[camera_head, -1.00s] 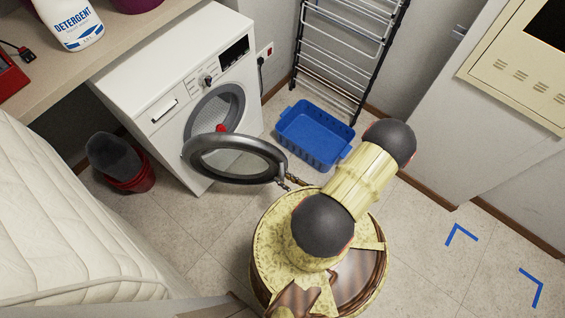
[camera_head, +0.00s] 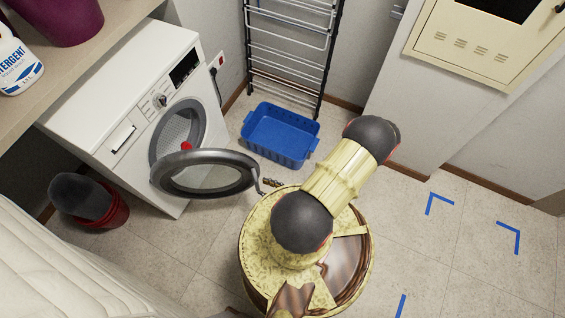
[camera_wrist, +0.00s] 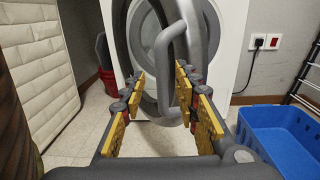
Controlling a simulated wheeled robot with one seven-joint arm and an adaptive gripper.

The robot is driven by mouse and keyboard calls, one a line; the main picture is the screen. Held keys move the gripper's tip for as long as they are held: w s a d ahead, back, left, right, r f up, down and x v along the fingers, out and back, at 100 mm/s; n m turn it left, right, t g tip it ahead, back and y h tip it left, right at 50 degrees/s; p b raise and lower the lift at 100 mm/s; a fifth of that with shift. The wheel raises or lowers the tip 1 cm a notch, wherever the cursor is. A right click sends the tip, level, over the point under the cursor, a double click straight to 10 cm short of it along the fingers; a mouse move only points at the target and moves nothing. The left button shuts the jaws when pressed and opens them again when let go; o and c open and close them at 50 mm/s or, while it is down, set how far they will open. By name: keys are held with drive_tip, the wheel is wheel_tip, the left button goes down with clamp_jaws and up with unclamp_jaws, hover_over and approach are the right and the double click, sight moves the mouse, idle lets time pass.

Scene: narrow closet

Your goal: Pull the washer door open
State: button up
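The washer (camera_head: 120,110) is a white front-loader at the left in the head view. Its round grey-rimmed door (camera_head: 205,190) stands swung out from the drum opening, with a clear gap between. In the head view my arm hides most of the gripper, near the door's free edge.
A blue basket (camera_head: 282,135) sits on the floor right of the washer, before a drying rack (camera_head: 290,60). A red bucket (camera_head: 112,212) stands left. A shelf with detergent (camera_head: 18,62) overhangs the washer. Floor at the right is clear, with blue tape marks (camera_head: 438,203).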

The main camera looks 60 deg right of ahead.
drive_tip(key=s, duration=0.7)
drive_tip(key=shift+s+d, duration=0.25)
drive_tip(key=shift+d, duration=0.1)
drive_tip(key=shift+c, duration=0.9)
